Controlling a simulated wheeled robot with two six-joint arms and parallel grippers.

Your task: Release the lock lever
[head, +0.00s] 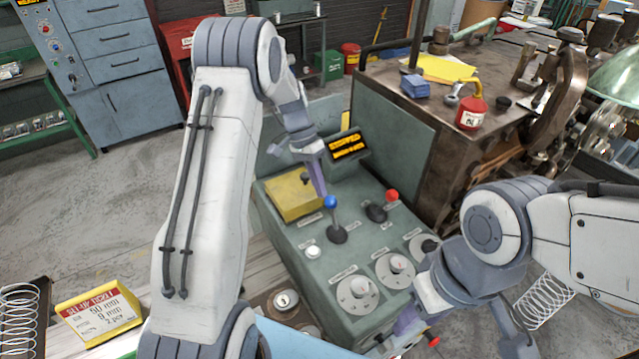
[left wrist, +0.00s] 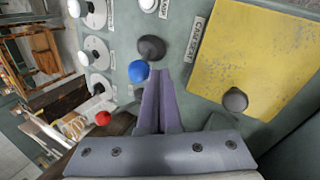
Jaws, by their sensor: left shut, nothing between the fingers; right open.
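A green control console (head: 275,235) carries a lever with a blue knob (head: 330,201) on a dark round base and a lever with a red knob (head: 392,195). I cannot tell by label which is the lock lever. My left gripper (head: 321,188) is shut and empty, its tips close beside the blue knob. In the left wrist view the fingertips (left wrist: 160,78) are just right of the blue knob (left wrist: 138,71); contact is unclear. The red knob (left wrist: 103,118) is lower left. My right gripper (head: 405,325) is open at the console's front right, partly hidden by its own arm.
The console also has dials (head: 357,293), a white button (head: 313,252) and a yellow plate (head: 292,196) with a dark knob. A black and yellow display (head: 347,146) stands behind. A rusty machine (head: 450,160) stands at right. A yellow sign (head: 98,312) is lower left.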

